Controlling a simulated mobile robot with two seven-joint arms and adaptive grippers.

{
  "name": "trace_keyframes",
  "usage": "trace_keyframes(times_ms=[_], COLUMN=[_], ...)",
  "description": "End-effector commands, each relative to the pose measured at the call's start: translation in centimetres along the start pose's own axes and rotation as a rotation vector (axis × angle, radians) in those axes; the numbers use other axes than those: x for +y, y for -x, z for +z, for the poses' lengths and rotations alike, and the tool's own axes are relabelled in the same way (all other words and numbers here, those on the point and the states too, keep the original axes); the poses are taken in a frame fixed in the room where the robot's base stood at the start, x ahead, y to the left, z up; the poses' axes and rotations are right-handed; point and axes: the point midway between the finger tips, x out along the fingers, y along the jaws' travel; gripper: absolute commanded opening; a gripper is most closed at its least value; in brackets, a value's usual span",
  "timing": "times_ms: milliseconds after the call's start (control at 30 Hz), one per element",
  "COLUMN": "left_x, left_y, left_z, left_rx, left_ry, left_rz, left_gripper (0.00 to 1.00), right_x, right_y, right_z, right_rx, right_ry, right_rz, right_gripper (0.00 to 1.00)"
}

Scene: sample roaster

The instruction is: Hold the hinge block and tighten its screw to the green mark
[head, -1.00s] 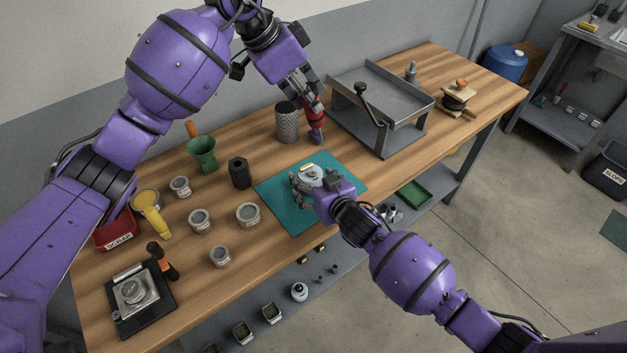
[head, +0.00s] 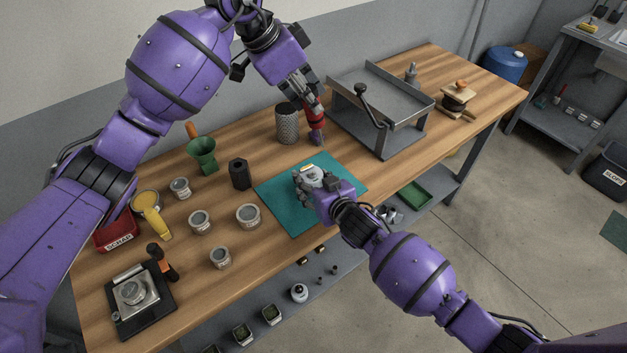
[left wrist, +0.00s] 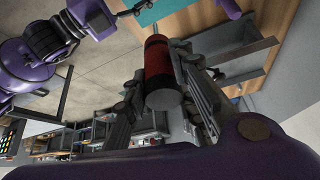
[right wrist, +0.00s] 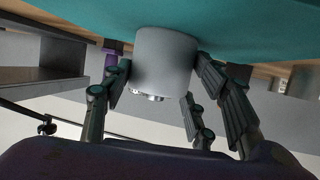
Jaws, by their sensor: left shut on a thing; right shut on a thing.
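The hinge block (head: 313,174), a pale grey piece with a small yellow strip on top, stands on the teal mat (head: 283,207). In the right wrist view it shows as a grey cylinder (right wrist: 166,62) with a shiny metal part at one end. My right gripper (head: 305,186) is shut on it, one finger on each side. My left gripper (left wrist: 165,75) is shut on a red tool handle with black ends (left wrist: 157,61). In the head view this red tool (head: 311,105), with a purple lower end, is above and behind the mat, apart from the block. I cannot make out the screw or the green mark.
A knurled metal cup (head: 287,124) stands left of the red tool. A grey metal tray stand with a crank (head: 385,95) is to the right. A black hexagonal post (head: 240,174) and several grey tins (head: 248,217) are left of the mat. The mat's front-left part is bare.

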Motion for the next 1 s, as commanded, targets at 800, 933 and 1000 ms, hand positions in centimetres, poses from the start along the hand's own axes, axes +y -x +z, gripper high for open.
trace_keyframes(times_ms=[800,933,1000], left_x=[0.0,0.1,0.1], left_y=[-1.6,-1.7,-1.7], left_z=[0.3,0.4,0.3], left_rx=[-0.216,-0.219,-0.218], left_ry=[-0.008,-0.007,-0.007], left_rz=[-0.01,-0.01,-0.009], left_gripper=[0.0,0.0,0.0], right_x=[0.0,0.0,0.1], right_y=[0.0,0.0,0.0], right_z=[-0.1,0.0,0.0], right_rx=[0.001,0.0,0.0], right_ry=[0.001,0.001,0.001], right_rz=[0.0,0.001,0.001], right_gripper=[0.18,0.18,0.18])
